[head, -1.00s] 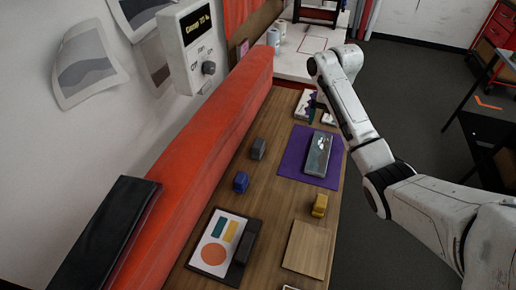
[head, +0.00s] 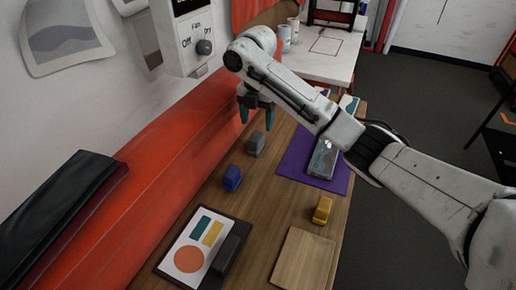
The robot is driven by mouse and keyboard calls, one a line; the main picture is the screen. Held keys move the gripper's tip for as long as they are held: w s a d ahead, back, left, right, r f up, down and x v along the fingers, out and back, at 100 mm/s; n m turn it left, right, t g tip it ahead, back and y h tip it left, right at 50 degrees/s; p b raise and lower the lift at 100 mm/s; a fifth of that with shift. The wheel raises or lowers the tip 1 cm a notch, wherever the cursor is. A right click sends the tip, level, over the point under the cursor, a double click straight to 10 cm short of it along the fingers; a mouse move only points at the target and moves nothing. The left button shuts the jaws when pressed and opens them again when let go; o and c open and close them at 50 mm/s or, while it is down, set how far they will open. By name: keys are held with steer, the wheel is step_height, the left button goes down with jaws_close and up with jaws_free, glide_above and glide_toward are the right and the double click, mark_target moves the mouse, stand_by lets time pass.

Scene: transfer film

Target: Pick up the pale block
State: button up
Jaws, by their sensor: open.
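A small grey block (head: 256,143), the palest of the small blocks, stands on the wooden bench top near the orange padding. My gripper (head: 256,112) points down with its two teal fingers apart. It hangs above the grey block in the picture, slightly behind it, with nothing visible between the fingers. The exact height gap is hard to tell. The grey block is fully in view below the fingertips.
A blue block (head: 232,178) stands nearer than the grey one, and a yellow block (head: 322,210) at right. A purple mat (head: 328,182) carries a grey slab (head: 323,158). A framed print (head: 192,248) and a flat wooden board (head: 303,258) lie in front. Orange padding (head: 165,160) borders the left.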

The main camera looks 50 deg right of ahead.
mark_target(256, 136)
step_height(256, 136, down, 4)
steer(key=shift+f+b, duration=0.25)
steer(key=shift+b, duration=0.4)
steer(key=shift+w+d+f, duration=0.1)
steer(key=shift+w+f, duration=0.1)
steer(key=shift+f, duration=1.15)
steer(key=shift+w+d+f, duration=0.1)
steer(key=shift+w+f, duration=0.1)
steer(key=shift+f, duration=1.1)
steer(key=c, duration=1.1)
steer(key=shift+r, duration=0.1)
steer(key=shift+r, duration=0.5)
step_height(256, 136, up, 2)
steer(key=shift+r, duration=0.1)
steer(key=s+a+r+p, duration=0.5)
steer(key=s+r, duration=0.4)
steer(key=s, duration=0.4)
steer(key=shift+r, duration=0.35)
